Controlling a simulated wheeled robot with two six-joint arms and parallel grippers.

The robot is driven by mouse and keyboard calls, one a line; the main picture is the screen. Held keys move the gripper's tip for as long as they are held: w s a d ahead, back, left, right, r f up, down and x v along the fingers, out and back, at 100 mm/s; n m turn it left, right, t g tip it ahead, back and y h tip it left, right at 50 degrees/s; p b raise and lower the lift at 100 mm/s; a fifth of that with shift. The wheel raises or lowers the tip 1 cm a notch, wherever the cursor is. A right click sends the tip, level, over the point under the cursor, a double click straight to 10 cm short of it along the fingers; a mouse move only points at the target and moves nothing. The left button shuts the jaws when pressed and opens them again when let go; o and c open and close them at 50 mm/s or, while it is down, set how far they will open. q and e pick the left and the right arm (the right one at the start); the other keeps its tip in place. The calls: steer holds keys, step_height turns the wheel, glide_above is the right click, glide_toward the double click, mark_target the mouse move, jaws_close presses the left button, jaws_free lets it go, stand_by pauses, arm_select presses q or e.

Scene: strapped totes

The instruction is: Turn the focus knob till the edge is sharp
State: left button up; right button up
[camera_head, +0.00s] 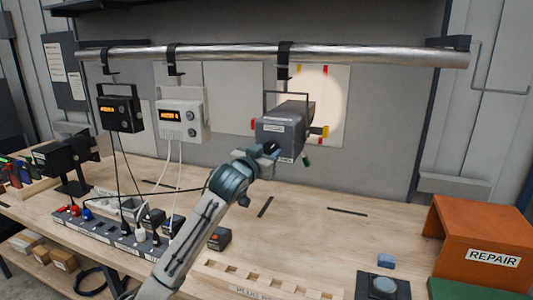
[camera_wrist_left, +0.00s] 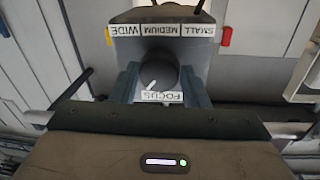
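A dark grey spot lamp (camera_head: 285,125) hangs from the metal rail and faces a white sheet (camera_head: 338,125). A pale round light spot (camera_head: 318,95) falls on the sheet; its edge looks rather soft at this size. In the left wrist view, the round dark focus knob (camera_wrist_left: 158,74) with a white pointer mark sits above the label FOCUS (camera_wrist_left: 162,97). My left gripper (camera_wrist_left: 159,82), seen also in the head view (camera_head: 270,150), has one finger on each side of the knob, seemingly touching it. My right gripper is out of view.
The lamp also carries a label strip reading SMALL, MEDIUM, WIDE (camera_wrist_left: 160,30) and a yellow tab (camera_head: 319,131). A power strip (camera_head: 105,232) and an orange REPAIR box (camera_head: 480,225) stand on the bench.

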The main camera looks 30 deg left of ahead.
arm_select(q)
steer(key=shift+r+m+p, duration=0.25)
steer(key=shift+m+p, duration=0.75)
steer(key=shift+p, duration=0.25)
steer(key=shift+f+m+p, duration=0.15)
steer(key=shift+m+p, duration=0.4)
steer(key=shift+m, duration=0.35)
steer(key=o, duration=1)
steer(key=shift+c, duration=0.2)
steer(key=shift+s+f, duration=0.1)
steer(key=shift+s+b, duration=0.35)
steer(key=shift+b, duration=0.05)
steer(key=s+d+b, duration=0.1)
steer(key=s+b, duration=0.3)
steer(key=s, duration=0.5)
steer(key=shift+s+d+r, duration=0.2)
steer(key=shift+s+d, duration=0.1)
steer(key=shift+s, duration=0.1)
